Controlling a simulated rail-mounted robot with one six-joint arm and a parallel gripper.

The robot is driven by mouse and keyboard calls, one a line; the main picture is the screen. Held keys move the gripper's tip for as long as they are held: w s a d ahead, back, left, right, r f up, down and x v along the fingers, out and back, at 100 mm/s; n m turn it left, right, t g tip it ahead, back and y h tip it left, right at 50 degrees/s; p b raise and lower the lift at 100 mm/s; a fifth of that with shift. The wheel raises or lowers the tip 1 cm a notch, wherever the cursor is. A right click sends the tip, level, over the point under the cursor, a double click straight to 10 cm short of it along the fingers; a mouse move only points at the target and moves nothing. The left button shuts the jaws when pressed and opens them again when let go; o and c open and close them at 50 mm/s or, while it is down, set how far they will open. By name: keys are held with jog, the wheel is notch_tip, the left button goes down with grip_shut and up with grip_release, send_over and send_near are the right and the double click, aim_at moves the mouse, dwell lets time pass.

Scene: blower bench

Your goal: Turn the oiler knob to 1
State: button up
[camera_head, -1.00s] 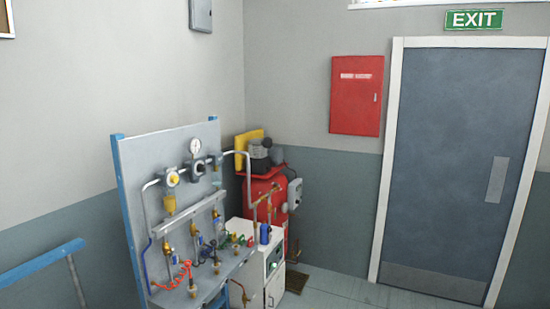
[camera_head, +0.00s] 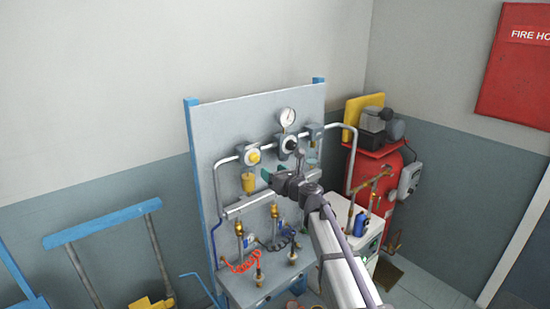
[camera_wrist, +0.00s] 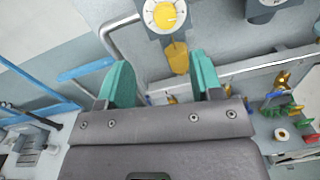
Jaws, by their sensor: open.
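On the upright panel, a unit with a round yellow knob (camera_head: 253,156) on a pale dial stands at the left end of the grey pipe, with a yellow bowl (camera_head: 248,182) under it. I take this for the oiler; no label is legible. In the wrist view, the knob (camera_wrist: 165,15) is at the top edge with scale marks around it; its setting cannot be read. My gripper (camera_wrist: 160,62) is open and empty, its green fingers below the dial. The bowl (camera_wrist: 177,57) appears between them in the picture, with no contact visible. In the head view, my gripper (camera_head: 275,173) is right of the bowl.
A black-knobbed unit with a gauge (camera_head: 287,117) is mid-pipe, and another unit (camera_head: 313,131) is right of it. A red compressor (camera_head: 375,170) stands at the right.

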aim_at(256, 159)
jog(key=x, duration=1.1)
jog(key=shift+w+d+f, duration=0.15)
jog(key=shift+w+d, duration=0.1)
jog(key=shift+d, duration=0.15)
jog(key=shift+s+a, duration=0.1)
jog(key=shift+c, duration=0.2)
jog(key=c, duration=0.9)
